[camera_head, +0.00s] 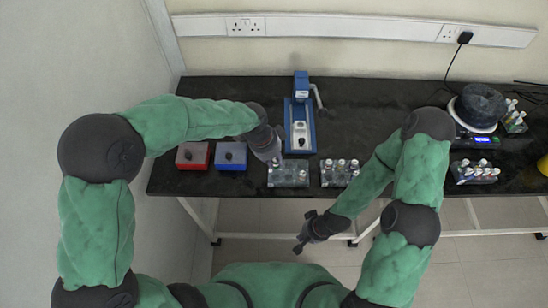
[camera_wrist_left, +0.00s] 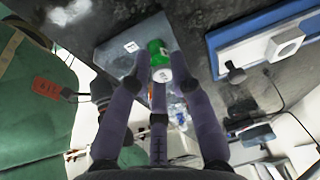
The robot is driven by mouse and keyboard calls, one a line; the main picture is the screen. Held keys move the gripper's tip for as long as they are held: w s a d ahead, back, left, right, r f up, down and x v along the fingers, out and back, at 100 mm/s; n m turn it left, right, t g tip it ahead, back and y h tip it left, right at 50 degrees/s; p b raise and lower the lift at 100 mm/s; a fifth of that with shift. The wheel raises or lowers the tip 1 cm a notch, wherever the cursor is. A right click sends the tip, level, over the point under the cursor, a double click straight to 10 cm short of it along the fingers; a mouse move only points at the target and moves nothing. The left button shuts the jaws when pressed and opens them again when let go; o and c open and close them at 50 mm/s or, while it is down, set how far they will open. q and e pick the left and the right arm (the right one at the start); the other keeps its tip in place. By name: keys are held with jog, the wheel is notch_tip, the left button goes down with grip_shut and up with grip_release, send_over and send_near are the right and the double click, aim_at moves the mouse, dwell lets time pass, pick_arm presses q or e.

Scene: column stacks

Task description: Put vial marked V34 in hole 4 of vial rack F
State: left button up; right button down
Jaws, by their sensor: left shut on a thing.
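My left gripper (camera_head: 275,162) is over the left clear rack (camera_head: 289,180) on the dark bench. In the left wrist view its fingers (camera_wrist_left: 162,75) are shut on a vial with a green band and a white end (camera_wrist_left: 158,52). The vial's mark cannot be read. A grey, see-through surface with a small white label (camera_wrist_left: 131,47) lies beyond the fingers. A second rack with several white-capped vials (camera_head: 340,173) stands to the right. Rack letters and hole numbers are not legible. My right gripper (camera_head: 302,246) is in front of the bench, away from the racks; its jaws are unclear.
A red box (camera_head: 193,156) and a blue box (camera_head: 231,156) sit left of the gripper. A blue-based press (camera_head: 299,125) stands behind the racks. A scale (camera_head: 478,113) and further vial racks (camera_head: 475,173) are at the right. The bench between is clear.

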pick_arm(q)
jog(key=shift+f, duration=0.5)
jog(key=o, duration=1.2)
jog(key=shift+r, duration=0.15)
jog(key=shift+r+p, duration=2.25)
jog(key=shift+r, duration=0.6)
